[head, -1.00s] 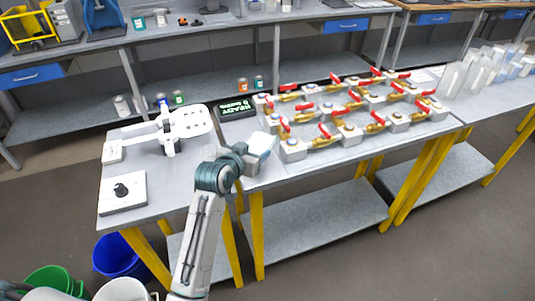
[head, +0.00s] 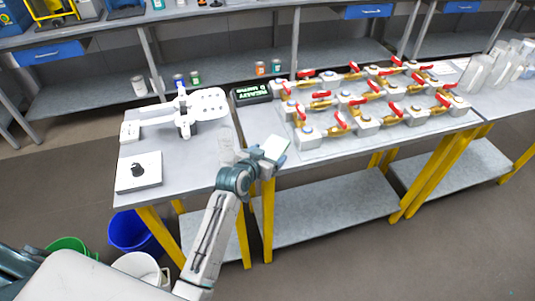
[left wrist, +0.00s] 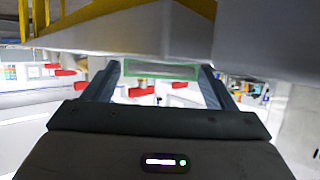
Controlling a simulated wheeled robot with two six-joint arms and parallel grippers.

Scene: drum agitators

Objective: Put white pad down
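The white pad (head: 275,147) is a small pale slab at the end of my left arm, near the front edge of the table. My left gripper (head: 266,153) is closed around it, and the pad is tilted. I cannot tell whether the pad touches the tabletop. My right gripper is not in view.
Rows of brass valves with red handles (head: 352,97) stand right of the pad. A blue bucket (head: 130,232) stands below.

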